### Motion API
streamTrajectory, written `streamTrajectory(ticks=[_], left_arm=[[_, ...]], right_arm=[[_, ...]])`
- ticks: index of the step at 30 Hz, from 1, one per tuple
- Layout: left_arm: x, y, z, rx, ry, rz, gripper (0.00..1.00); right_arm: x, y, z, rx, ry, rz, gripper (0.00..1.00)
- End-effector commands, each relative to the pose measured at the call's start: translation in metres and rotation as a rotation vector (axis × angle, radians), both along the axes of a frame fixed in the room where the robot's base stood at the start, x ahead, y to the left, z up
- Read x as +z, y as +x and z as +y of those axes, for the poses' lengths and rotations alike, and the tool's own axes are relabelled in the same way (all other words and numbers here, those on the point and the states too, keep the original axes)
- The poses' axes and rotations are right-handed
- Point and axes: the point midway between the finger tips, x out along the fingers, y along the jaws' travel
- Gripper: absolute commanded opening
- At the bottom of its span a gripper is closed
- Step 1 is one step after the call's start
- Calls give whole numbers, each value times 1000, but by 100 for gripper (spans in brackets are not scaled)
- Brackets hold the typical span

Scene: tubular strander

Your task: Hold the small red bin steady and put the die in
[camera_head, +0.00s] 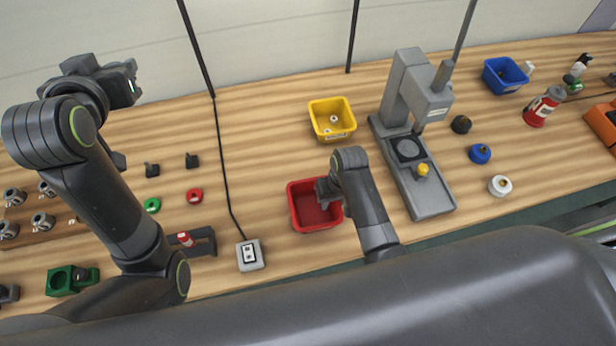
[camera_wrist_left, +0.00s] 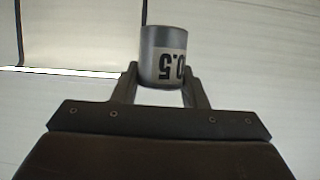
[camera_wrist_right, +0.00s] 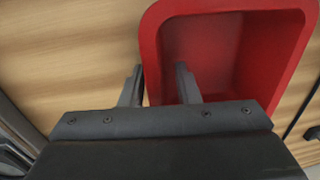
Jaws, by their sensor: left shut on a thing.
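The small red bin (camera_head: 316,222) stands on the wooden bench in front of me and looks empty where its floor shows. My right gripper (camera_head: 326,190) is at the bin's near right side. In the right wrist view its fingers (camera_wrist_right: 160,85) straddle the red wall (camera_wrist_right: 152,45), one outside and one inside, with a gap between them. My left gripper (camera_head: 126,82) is raised high at the left, well away from the bin. In the left wrist view it is shut on the silver die (camera_wrist_left: 162,55), marked 0.5. The die is hardly visible in the head view.
A yellow bin (camera_head: 332,135) stands behind the red bin, and a grey press-like device (camera_head: 430,185) to its right. A cabled switch box (camera_head: 250,256) lies to its left. Several silver dies sit on a wooden rack (camera_head: 60,210) at far left. A blue bin (camera_head: 503,85) is at far right.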

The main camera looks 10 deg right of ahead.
Motion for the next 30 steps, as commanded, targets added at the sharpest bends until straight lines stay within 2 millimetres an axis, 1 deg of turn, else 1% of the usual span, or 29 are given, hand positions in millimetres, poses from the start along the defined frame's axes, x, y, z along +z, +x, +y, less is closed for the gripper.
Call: streamTrajectory(ticks=[10, 11, 15, 17, 18, 30], left_arm=[[2, 0, 0, 0, 0, -4, 0], [2, 0, 0, 0, 0, -4, 0], [2, 0, 0, 0, 0, -4, 0], [2, 0, 0, 0, 0, -4, 0], [2, 0, 0, 0, 0, -4, 0], [2, 0, 0, 0, 0, -4, 0]], right_arm=[[-4, 0, 0, 0, 0, -1, 29], [-3, 0, 0, 0, 0, -1, 28], [-3, 0, 0, 0, 0, -1, 9], [-3, 0, 0, 0, 0, -1, 2], [-3, 0, 0, 0, 0, -1, 0], [-3, 0, 0, 0, 0, -1, 0]])
